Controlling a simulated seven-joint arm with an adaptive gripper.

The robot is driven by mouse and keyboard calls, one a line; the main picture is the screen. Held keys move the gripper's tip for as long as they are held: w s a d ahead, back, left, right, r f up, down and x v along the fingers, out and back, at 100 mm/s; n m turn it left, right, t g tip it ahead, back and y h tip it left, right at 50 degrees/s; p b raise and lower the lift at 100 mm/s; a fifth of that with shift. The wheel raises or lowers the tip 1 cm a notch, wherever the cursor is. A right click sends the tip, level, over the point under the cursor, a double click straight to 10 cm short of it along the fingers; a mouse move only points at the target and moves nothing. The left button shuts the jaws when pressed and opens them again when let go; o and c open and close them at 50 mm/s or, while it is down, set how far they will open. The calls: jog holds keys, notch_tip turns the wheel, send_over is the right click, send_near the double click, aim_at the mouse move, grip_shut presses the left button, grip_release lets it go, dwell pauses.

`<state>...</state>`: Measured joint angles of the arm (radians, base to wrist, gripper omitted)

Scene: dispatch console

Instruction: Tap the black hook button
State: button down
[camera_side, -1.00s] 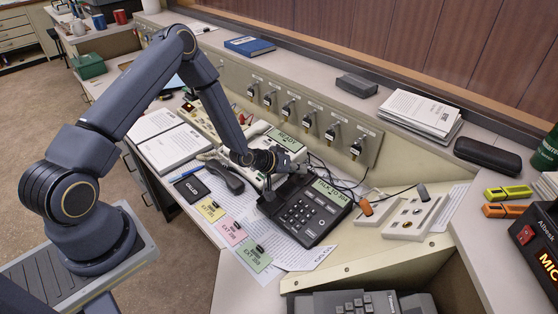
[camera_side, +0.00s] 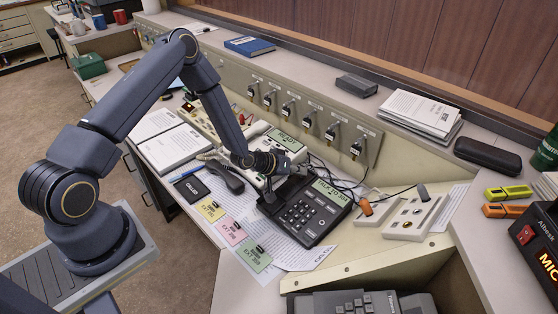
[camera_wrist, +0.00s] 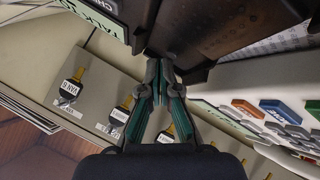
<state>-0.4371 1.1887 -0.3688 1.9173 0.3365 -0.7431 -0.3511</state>
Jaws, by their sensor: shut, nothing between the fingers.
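The black desk phone (camera_side: 312,212) sits on the console with its keypad and a green display (camera_side: 330,193) showing. Its handset (camera_side: 225,178) lies off it on the left, on the desk. My gripper (camera_side: 268,191) is shut and empty, pointing down at the phone's left end, where the cradle is. The black hook button cannot be made out; my gripper and wrist cover that area. In the wrist view my closed fingertips (camera_wrist: 160,62) are at the edge of the dark phone body (camera_wrist: 235,28). I cannot tell whether they touch it.
A beige device (camera_side: 287,141) stands right behind the phone, close to my wrist. Cables and a small switch panel (camera_side: 412,216) lie to the right. Coloured paper tags (camera_side: 232,232) lie in front.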

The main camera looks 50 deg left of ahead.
aim_at(297, 181)
jog(key=shift+f, duration=0.55)
dwell(0.5)
jog(key=shift+r, duration=0.15)
jog(key=shift+s+r, duration=0.15)
jog(key=shift+r, duration=0.6)
jog(key=shift+s+r, duration=0.2)
jog(key=shift+r, duration=1.05)
jog(key=shift+s+r, duration=0.15)
jog(key=shift+r, duration=1.1)
jog(key=shift+d, duration=0.1)
